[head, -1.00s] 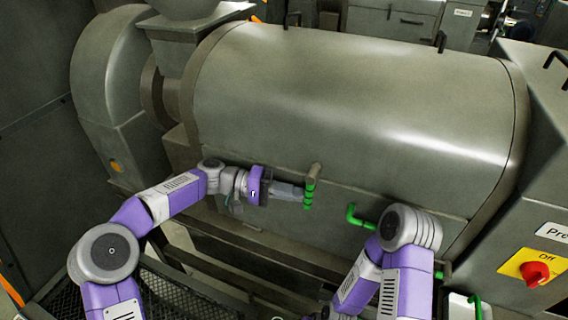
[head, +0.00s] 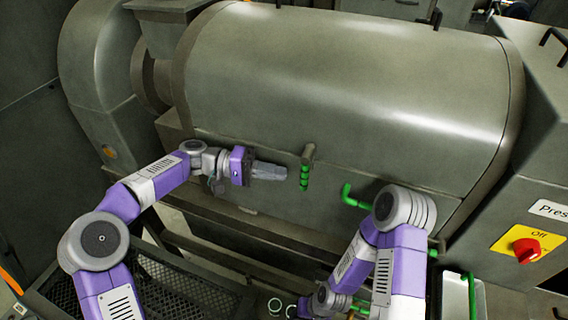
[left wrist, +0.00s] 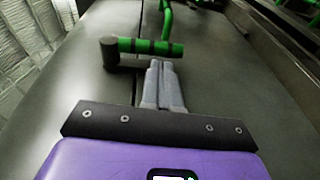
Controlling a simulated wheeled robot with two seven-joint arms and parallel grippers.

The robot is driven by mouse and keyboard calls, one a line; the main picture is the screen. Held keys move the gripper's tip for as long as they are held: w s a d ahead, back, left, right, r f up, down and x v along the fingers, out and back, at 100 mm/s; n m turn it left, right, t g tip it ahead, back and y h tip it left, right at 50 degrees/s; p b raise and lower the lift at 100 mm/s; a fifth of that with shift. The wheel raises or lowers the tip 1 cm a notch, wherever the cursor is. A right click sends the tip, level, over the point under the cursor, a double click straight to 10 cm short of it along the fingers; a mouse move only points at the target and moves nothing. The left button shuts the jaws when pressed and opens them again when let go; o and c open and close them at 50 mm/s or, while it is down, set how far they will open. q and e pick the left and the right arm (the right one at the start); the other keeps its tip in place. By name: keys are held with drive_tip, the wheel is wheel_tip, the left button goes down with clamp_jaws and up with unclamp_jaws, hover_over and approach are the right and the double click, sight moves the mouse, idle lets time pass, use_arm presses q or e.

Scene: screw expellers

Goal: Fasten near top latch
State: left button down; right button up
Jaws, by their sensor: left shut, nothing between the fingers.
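The latch on the front of the big grey barrel cover has a green ribbed grip (head: 304,178) hanging down from a brown pivot (head: 309,152). The latch also shows in the left wrist view (left wrist: 150,47), just beyond the fingertips. My left gripper (head: 286,172) is shut and empty, its tips close to the left side of the grip; I cannot tell whether they touch. It also shows in the left wrist view (left wrist: 161,64). A second green handle (head: 352,197) sits to the right, lower on the cover. My right gripper (head: 322,303) is low at the bottom edge, its fingers not clear.
The grey barrel cover (head: 340,80) fills the middle. A control box with a red knob on a yellow plate (head: 527,248) stands at the right. A dark mesh tray (head: 180,290) lies below my left arm. A rail runs under the cover.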

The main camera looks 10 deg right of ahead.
use_arm(q)
drive_tip(key=shift+v, duration=2.2)
